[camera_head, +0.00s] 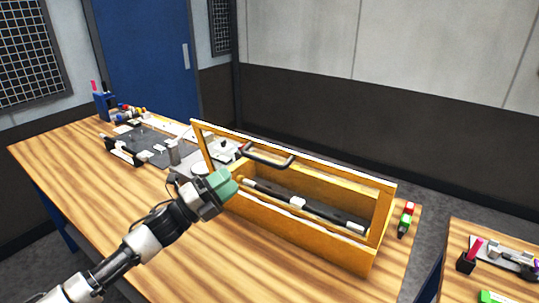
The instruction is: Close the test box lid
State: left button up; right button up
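The test box (290,231) is an orange-yellow open-topped box on the wooden table. Its lid (297,150) is a yellow frame with a see-through middle, and it stands raised above the box. A black handle (268,156) is on the lid. A dark bar with pale blocks (297,203) lies inside the box. My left gripper (226,184) has green fingertips and is at the box's left end, below and left of the handle. I cannot tell whether it touches the box, or whether its fingers are apart. My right gripper is not in view.
A dark mat (146,146) with small parts lies on the table left of the box. A blue pen holder (104,105) stands at the far left corner. A red and green item (405,220) lies right of the box. A second table (456,240) is at the right.

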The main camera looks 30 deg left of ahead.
aim_at(259, 159)
pick_arm(q)
jog(key=p+x, duration=0.4)
jog(key=x, duration=0.5)
jog(key=shift+w+d+r, duration=0.1)
jog(key=shift+w+r, duration=0.1)
jog(key=shift+r, duration=0.05)
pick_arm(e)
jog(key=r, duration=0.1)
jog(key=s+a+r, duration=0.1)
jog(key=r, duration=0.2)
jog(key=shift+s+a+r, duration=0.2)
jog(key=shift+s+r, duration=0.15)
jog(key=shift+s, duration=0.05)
pick_arm(q)
jog(key=shift+c, duration=0.5)
grip_shut()
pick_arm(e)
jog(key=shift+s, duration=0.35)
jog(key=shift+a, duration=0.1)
